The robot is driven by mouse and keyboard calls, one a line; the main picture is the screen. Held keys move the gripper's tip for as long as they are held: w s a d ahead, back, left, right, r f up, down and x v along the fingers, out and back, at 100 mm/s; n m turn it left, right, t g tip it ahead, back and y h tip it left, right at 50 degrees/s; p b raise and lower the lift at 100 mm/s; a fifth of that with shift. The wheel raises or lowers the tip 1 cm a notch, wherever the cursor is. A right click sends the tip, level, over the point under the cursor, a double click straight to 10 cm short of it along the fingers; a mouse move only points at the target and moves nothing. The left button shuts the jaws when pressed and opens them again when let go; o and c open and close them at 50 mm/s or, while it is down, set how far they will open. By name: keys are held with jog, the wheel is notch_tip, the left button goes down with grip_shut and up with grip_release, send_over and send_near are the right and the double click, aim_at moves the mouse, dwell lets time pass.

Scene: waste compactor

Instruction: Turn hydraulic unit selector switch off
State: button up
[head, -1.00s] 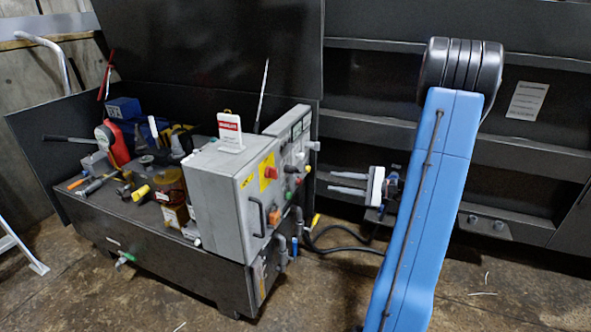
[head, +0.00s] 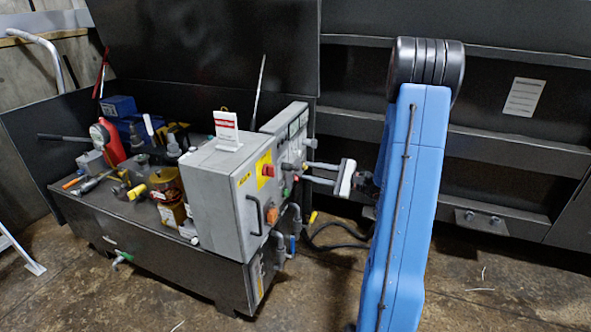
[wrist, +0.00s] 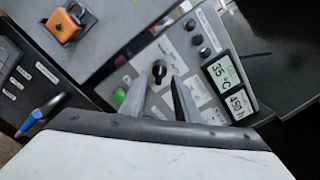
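The hydraulic unit's control panel (wrist: 150,55) is a grey box face, and in the wrist view it carries a black rotary selector switch (wrist: 158,70). My gripper (wrist: 158,92) is open, with one grey finger on each side of the switch's line and the knob showing between and just beyond the tips. I cannot tell whether either finger touches it. In the head view my gripper (head: 308,172) points left at the panel side of the grey cabinet (head: 215,190). The switch itself is too small to make out there.
A green button (wrist: 120,96) sits beside the left finger. A display (wrist: 222,70) is to the right of the switch. An orange latch (wrist: 65,22) and a blue-handled valve (wrist: 40,113) are to the left. A red button (head: 268,170) is on the cabinet front.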

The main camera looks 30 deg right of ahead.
aim_at(298, 169)
jog(key=x, duration=0.6)
jog(key=shift+w+a, duration=0.2)
jog(key=shift+w, duration=0.05)
jog(key=c, duration=0.7)
